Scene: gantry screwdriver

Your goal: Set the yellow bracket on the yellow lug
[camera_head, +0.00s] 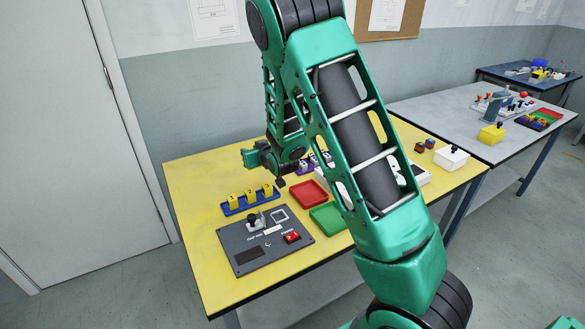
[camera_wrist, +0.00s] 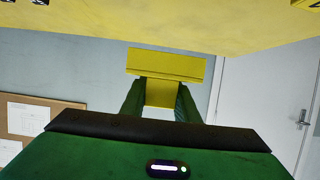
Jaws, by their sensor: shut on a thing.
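My gripper (camera_head: 250,157) is at the end of the arm, above the back left part of the yellow table, and points left. In the wrist view my gripper (camera_wrist: 160,90) is shut on the yellow bracket (camera_wrist: 166,63). The bracket's lower part is between the green fingers, and its wide ridged plate stands out beyond them. It is clear of the table. I cannot make out the bracket in the head view. Several upright yellow pieces (camera_head: 252,196) with dark marks stand in a blue holder at the table's left. I cannot tell which thing is the yellow lug.
A grey panel (camera_head: 280,251) with a black knob and a red switch lies at the front of the yellow table (camera_head: 195,185). A red tray (camera_head: 308,194) and a green tray (camera_head: 328,217) lie beside it. My arm hides the table's middle. A white box (camera_head: 451,158) stands at right.

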